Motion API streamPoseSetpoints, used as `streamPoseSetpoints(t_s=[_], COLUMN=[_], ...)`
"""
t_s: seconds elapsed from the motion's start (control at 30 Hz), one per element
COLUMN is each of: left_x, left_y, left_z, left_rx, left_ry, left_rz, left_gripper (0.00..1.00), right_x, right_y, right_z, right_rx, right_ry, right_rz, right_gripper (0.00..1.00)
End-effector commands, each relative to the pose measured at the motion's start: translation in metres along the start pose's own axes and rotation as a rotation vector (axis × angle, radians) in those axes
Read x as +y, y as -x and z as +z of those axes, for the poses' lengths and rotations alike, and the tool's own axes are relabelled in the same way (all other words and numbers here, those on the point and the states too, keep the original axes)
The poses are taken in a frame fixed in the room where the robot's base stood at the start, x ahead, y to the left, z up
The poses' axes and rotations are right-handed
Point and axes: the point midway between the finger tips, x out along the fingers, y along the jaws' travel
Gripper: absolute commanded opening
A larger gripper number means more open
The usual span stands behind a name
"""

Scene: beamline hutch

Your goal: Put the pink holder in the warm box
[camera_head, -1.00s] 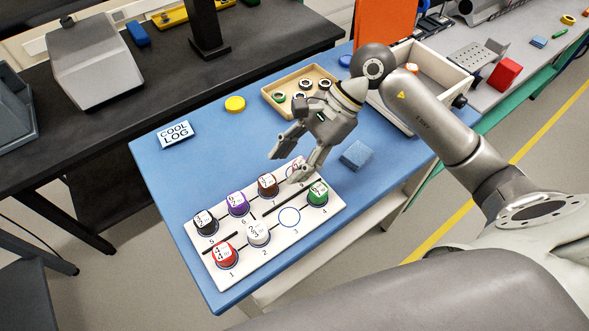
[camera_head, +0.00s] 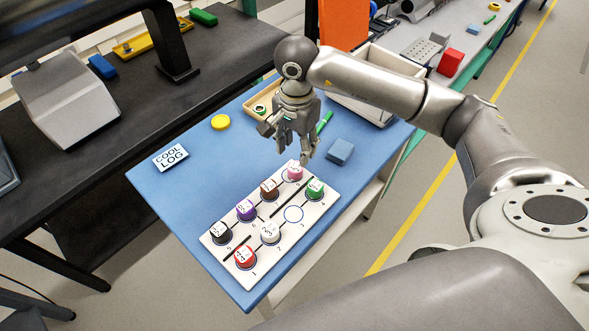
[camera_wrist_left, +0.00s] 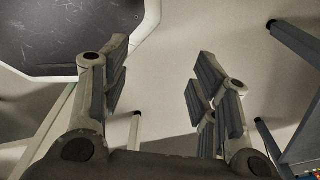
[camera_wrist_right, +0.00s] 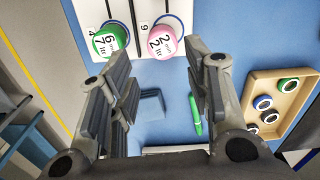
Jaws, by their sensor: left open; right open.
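The pink holder (camera_head: 294,173) stands upright at the far end of the white numbered board (camera_head: 318,211), beside the green holder (camera_head: 315,189). It also shows at the top of the right wrist view (camera_wrist_right: 160,42), beyond the fingertips. My right gripper (camera_head: 285,145) is open and empty, pointing down above the blue mat just behind the pink holder. My left gripper (camera_wrist_left: 163,60) is open and empty over floor in its wrist view. A pale box (camera_head: 372,60) stands at the back, partly hidden by my right arm; no label shows that it is the warm box.
Red, white, black, purple and brown holders stand on the board; one ringed spot (camera_head: 293,214) is empty. An orange panel (camera_head: 343,24) stands behind.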

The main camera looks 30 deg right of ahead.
Motion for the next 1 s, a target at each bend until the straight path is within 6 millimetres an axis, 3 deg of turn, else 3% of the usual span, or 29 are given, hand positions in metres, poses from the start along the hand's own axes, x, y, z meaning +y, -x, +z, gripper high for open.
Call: streamPoseSetpoints(t_s=[0.1,0.27,0.7,0.97,1.0], left_x=[0.004,0.011,0.006,0.005,0.005], left_y=[0.007,0.009,0.034,0.033,0.033], left_z=[-0.002,-0.003,-0.004,-0.004,-0.004], left_rx=[0.001,0.003,0.002,0.001,0.001], left_ry=[0.002,0.005,0.003,0.002,0.002], left_rz=[0.005,0.013,0.008,0.007,0.007], left_gripper=[0.55,0.55,0.55,0.55,0.55], right_x=[0.001,0.000,-0.002,-0.003,-0.003], right_y=[-0.018,-0.032,-0.081,-0.085,-0.085], right_z=[0.001,0.001,0.001,0.000,0.000], right_rx=[-0.004,-0.003,-0.004,-0.003,-0.003], right_ry=[0.000,0.000,0.001,0.002,0.002], right_rz=[0.004,0.000,0.001,-0.002,-0.002], right_gripper=[0.45,0.45,0.45,0.45,0.41])
